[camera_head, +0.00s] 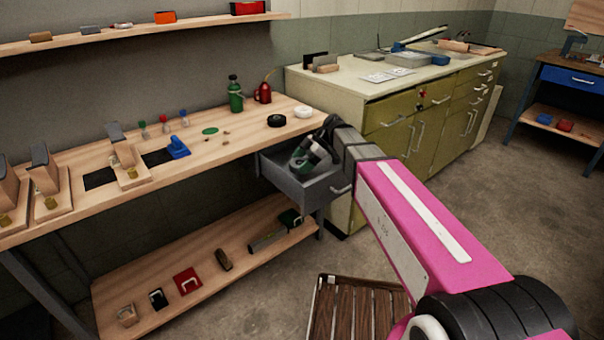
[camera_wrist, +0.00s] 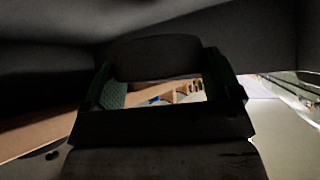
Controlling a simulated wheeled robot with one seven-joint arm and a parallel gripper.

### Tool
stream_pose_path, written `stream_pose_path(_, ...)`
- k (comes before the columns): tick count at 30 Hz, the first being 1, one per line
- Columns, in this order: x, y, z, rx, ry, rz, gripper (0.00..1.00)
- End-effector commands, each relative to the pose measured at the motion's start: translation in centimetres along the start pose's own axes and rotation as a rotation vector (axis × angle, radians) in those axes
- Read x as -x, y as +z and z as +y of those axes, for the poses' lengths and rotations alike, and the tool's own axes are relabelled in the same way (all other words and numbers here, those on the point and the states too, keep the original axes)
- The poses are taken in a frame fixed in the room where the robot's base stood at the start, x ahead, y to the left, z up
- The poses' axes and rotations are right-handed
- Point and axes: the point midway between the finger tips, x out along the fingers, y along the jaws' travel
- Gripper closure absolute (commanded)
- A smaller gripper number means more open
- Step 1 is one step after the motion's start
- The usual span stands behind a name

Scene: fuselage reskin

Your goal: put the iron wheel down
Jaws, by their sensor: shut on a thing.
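My gripper (camera_head: 309,157), dark with green on it, is low at the open grey drawer (camera_head: 290,187) under the right end of the workbench. My gripper (camera_wrist: 160,95) also shows in the wrist view as a dark frame with a green pad on its left. It is shut on a dark, round-edged thing (camera_wrist: 155,57), which I take for the iron wheel; its outline is poorly lit. In the head view the wheel is mostly hidden by the gripper and wrist. I cannot tell whether it touches the drawer.
A black disc (camera_head: 277,120) and a white ring (camera_head: 303,111) lie on the workbench (camera_head: 235,140) near its right end. A green bottle (camera_head: 236,95) and a red can (camera_head: 263,92) stand behind. The olive cabinet (camera_head: 400,135) is close right. A slatted wooden thing (camera_head: 358,310) is below.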

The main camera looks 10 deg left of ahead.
Motion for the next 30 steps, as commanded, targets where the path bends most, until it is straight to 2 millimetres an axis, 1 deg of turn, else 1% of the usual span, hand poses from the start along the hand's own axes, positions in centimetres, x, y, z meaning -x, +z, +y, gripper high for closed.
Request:
stream_pose_path(2,-0.7,0.7,0.0,-0.001,-0.001,0.002,0.62)
stream_pose_path(8,-1.5,1.5,0.0,-0.001,0.000,0.002,0.62)
stream_pose_path(15,-3.4,3.4,0.0,-0.001,0.000,0.002,0.62)
stream_pose_path(27,-3.8,3.8,0.0,-0.001,0.001,0.001,0.62)
stream_pose_path(28,-3.8,3.8,0.0,-0.001,0.001,0.000,0.07)
stream_pose_path(29,-3.8,3.8,0.0,-0.001,0.001,0.000,0.00)
stream_pose_path(30,-3.8,3.8,0.0,-0.001,0.001,0.000,0.00)
